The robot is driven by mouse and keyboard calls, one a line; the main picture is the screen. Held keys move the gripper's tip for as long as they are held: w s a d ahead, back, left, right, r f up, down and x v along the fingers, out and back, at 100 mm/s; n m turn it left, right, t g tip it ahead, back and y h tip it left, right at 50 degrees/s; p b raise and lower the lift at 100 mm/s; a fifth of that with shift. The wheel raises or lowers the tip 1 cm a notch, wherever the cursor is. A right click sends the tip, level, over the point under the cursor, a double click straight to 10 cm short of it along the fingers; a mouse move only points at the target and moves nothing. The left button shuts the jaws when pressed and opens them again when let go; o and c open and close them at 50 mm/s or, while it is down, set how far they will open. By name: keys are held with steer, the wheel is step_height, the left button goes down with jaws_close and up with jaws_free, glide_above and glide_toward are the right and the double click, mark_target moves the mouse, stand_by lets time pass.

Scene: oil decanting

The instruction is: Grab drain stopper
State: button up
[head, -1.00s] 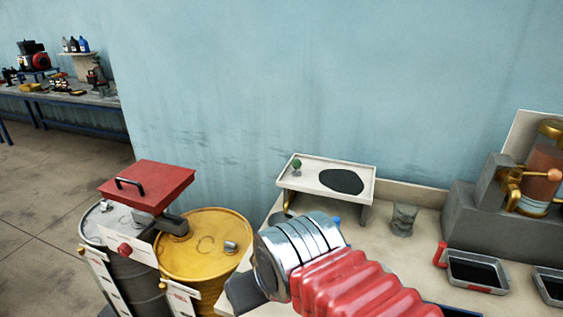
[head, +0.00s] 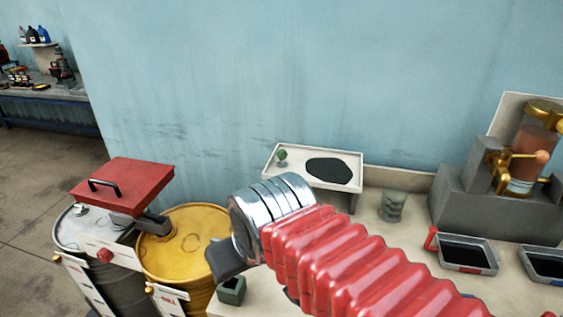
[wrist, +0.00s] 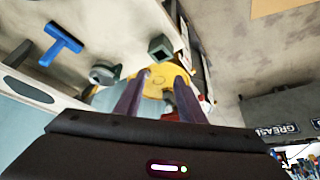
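A small stopper with a green round knob (head: 282,154) stands at the left end of a raised white tray (head: 272,169), beside a dark puddle. I take it for the drain stopper. In the wrist view, what looks like the same stopper (wrist: 103,73) is left of my fingers, next to the tray with its dark patch. My gripper (wrist: 158,86) has its two fingers apart with nothing held between them. In the head view the gripper's dark end points left, in front of and below the tray; its fingertips are hidden there.
A yellow drum (head: 190,240) and a grey drum under a red lid (head: 122,185) stand at left. A green open box (head: 232,291) sits on the bench's left end. A blue T-shaped tool (wrist: 63,42) lies on the bench. A grey cup (head: 392,205) and oil pans (head: 466,252) are at right.

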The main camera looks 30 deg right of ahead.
steer(key=w+d+r+m, duration=0.1)
steer(key=w+d+r, duration=0.4)
steer(key=w, duration=0.2)
step_height(320, 180, up, 4)
steer(key=m+g+h, duration=0.2)
steer(key=m, duration=0.3)
glide_above(282, 153)
steer(key=s+a, duration=0.3)
steer(key=s, duration=0.1)
steer(key=shift+d+f, duration=0.1)
steer(key=shift+d, duration=0.15)
steer(key=shift+h, duration=0.3)
steer(key=shift+x, duration=4.3)
steer(key=shift+w+a, duration=0.1)
steer(key=shift+w, duration=0.05)
steer(key=shift+x, duration=2.6)
